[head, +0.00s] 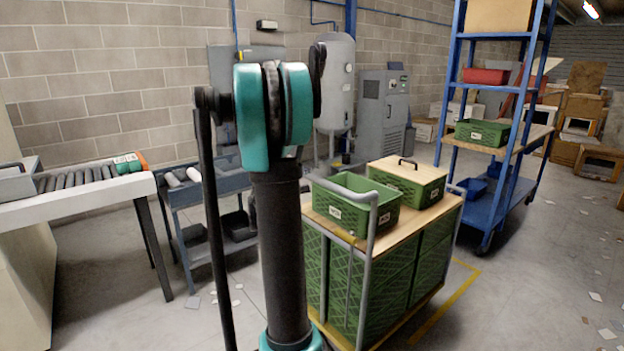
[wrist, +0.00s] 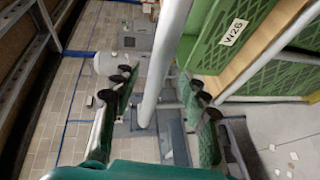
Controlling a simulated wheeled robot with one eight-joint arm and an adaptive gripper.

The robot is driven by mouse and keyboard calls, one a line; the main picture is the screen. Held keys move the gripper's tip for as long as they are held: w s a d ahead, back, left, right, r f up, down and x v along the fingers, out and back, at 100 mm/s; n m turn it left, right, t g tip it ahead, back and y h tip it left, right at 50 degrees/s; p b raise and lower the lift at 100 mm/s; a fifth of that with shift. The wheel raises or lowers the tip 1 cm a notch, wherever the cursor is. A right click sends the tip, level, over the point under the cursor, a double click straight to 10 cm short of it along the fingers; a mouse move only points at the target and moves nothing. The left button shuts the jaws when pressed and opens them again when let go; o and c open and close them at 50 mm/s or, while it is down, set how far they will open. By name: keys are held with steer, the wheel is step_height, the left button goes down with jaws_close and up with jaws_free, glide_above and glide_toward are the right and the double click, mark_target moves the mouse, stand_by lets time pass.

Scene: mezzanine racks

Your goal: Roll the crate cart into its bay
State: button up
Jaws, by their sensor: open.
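The crate cart, with a wooden deck (head: 335,231) and grey tube handles, stands right of my arm in the head view. Its lower sides hold green crates. An open green crate (head: 350,205) and a green crate with a wooden lid (head: 407,182) sit on top. In the wrist view, my gripper (wrist: 160,84) is open, with a finger on each side of a grey upright tube (wrist: 167,55). I cannot tell whether the fingers touch it. A green crate labelled W26 (wrist: 226,38) is close on the right. My gripper is hidden in the head view.
Yellow floor lines (head: 449,302) mark the floor right of the cart. A blue rack (head: 484,206) stands behind right. A roller table (head: 100,197) and a blue-grey trolley (head: 181,197) stand left. The floor at right is mostly free, with scattered scraps.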

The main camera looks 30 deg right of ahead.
steer(key=x, duration=0.5)
steer(key=shift+w+d+f, duration=0.1)
steer(key=shift+w+d, duration=0.1)
steer(key=shift+d, duration=0.05)
jaws_close()
